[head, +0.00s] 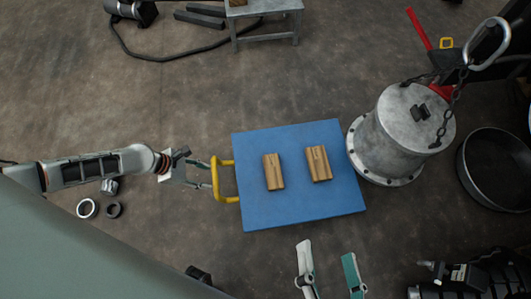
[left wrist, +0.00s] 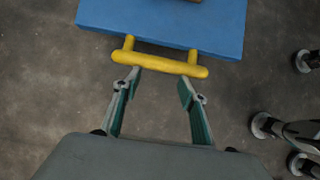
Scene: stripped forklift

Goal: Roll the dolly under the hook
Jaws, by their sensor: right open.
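The dolly (head: 258,203) is a flat blue platform on the floor in the middle of the head view, with two wooden blocks (head: 318,163) on top. Its yellow handle (head: 218,180) is on its left side and shows in the left wrist view (left wrist: 160,63). My left gripper (head: 207,177) is open at the handle, fingertips apart (left wrist: 156,83); contact is unclear. My right gripper (head: 328,262) is open and empty, below the dolly in the picture. A large silver ring (head: 489,44) with chains hangs at top right; I cannot tell if it is the hook.
A grey flanged cylinder (head: 390,140) stands close to the dolly's right edge, with chains on its top. A round black pan (head: 497,168) is further right. Metal rings (head: 87,208) lie at lower left. A grey bench (head: 264,10) stands at the top. Floor above the dolly is clear.

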